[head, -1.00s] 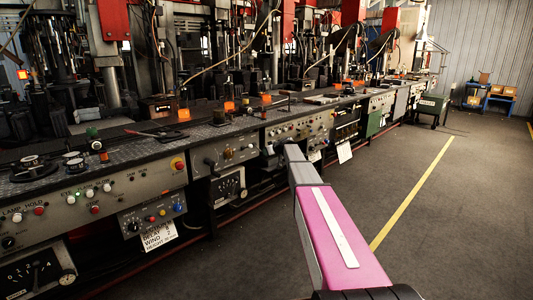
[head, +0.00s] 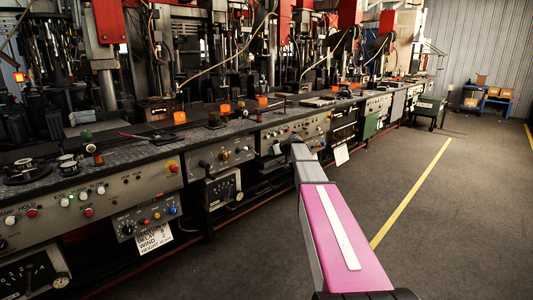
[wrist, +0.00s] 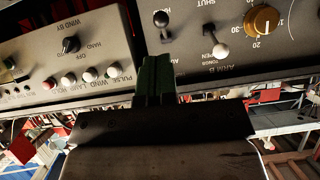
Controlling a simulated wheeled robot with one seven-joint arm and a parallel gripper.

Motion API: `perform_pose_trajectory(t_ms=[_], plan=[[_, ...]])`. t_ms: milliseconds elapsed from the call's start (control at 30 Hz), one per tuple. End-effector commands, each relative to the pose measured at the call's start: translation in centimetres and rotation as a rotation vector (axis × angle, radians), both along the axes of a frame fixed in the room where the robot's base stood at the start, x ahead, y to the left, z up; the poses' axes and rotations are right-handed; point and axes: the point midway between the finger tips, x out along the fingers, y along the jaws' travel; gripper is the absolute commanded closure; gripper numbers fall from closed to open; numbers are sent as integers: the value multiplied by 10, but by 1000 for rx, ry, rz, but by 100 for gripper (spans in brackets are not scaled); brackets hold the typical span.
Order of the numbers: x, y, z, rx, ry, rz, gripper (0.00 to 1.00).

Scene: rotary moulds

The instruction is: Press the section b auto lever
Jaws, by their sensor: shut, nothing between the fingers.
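The grey ARM B panel (wrist: 262,61) fills the upper right of the wrist view, its lettering upside down. It bears a black-tipped lever (wrist: 161,20) and a white-tipped lever (wrist: 221,50), with SHUT and OPEN wording near them. I cannot tell which one is the auto lever. My gripper (wrist: 156,62) is shut and empty, its dark green fingers pointing at the panel just below the black-tipped lever in the picture. I cannot tell whether they touch it. In the head view my arm's end reaches the machine row, and the fingers are hidden.
Left of the ARM B panel is another panel (wrist: 35,45) with a black knob (wrist: 71,44), and white and red buttons. A brass dial (wrist: 263,19) is right of the levers. In the head view the floor (head: 460,220) right of the machine row is clear.

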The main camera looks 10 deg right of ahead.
Motion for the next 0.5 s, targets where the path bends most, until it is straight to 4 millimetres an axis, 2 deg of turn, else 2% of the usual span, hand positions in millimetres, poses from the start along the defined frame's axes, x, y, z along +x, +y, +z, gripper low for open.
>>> perform_pose_trajectory(t_ms=[33, 200, 500], plan=[[-12, -7, 2, 0, -1, -2, 100], [-31, -22, 6, 0, 0, -1, 100], [-35, -28, 7, -1, -1, 0, 100]])
